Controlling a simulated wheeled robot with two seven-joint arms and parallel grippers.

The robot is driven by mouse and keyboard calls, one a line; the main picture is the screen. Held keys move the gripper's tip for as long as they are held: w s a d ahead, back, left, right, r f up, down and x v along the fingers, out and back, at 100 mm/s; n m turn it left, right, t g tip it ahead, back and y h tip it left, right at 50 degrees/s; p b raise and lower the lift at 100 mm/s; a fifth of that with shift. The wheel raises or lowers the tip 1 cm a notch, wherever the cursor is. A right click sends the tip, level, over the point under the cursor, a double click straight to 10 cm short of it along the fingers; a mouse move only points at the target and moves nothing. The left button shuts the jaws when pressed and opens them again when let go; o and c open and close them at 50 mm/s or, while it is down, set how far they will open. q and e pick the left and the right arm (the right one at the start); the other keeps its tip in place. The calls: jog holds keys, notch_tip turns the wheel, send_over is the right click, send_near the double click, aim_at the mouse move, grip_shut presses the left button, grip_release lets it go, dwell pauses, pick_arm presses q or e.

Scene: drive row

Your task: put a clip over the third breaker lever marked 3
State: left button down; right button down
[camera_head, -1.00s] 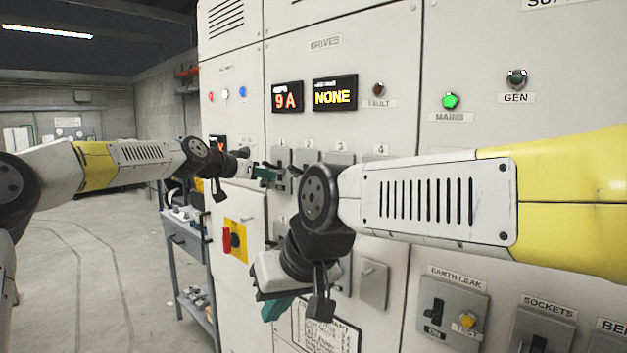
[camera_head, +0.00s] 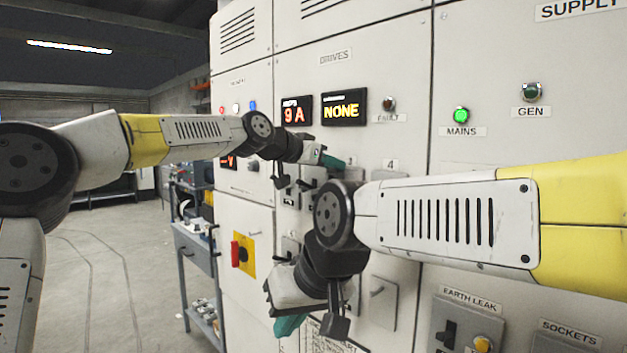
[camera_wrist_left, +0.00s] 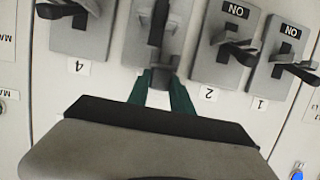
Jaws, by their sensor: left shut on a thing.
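In the left wrist view, which is upside down, breaker 3 (camera_wrist_left: 133,40) stands between the breakers marked 4 and 2. Its number is hidden behind my gripper. My left gripper (camera_wrist_left: 160,88) is shut on a dark clip (camera_wrist_left: 166,66), in front of the lower part of breaker 3. The lever (camera_wrist_left: 158,18) shows beyond the clip; I cannot tell whether they touch. In the head view my left gripper (camera_head: 326,158) is at the breaker row. My right gripper (camera_head: 290,325) hangs low in front of the panel, its jaw opening unclear.
Breaker 4 (camera_wrist_left: 75,35), breaker 2 (camera_wrist_left: 222,50) and breaker 1 (camera_wrist_left: 280,60) stand close on both sides. My right arm covers part of the row in the head view. A grey trolley (camera_head: 195,245) stands left of the cabinet.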

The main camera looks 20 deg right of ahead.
aim_at(337, 177)
pick_arm(q)
jog(key=shift+s+d, duration=0.5)
jog(key=shift+d, duration=0.05)
jog(key=shift+s+d+f, duration=0.1)
jog(key=shift+f, duration=0.85)
jog(key=shift+s+d+f, duration=0.1)
jog(key=shift+f, duration=0.8)
jog(key=shift+f, duration=0.1)
jog(key=c, duration=1.1)
grip_release()
jog(key=shift+c, duration=0.2)
jog(key=v, duration=1.2)
jog(key=shift+s+d, duration=0.1)
jog(key=shift+s, duration=0.05)
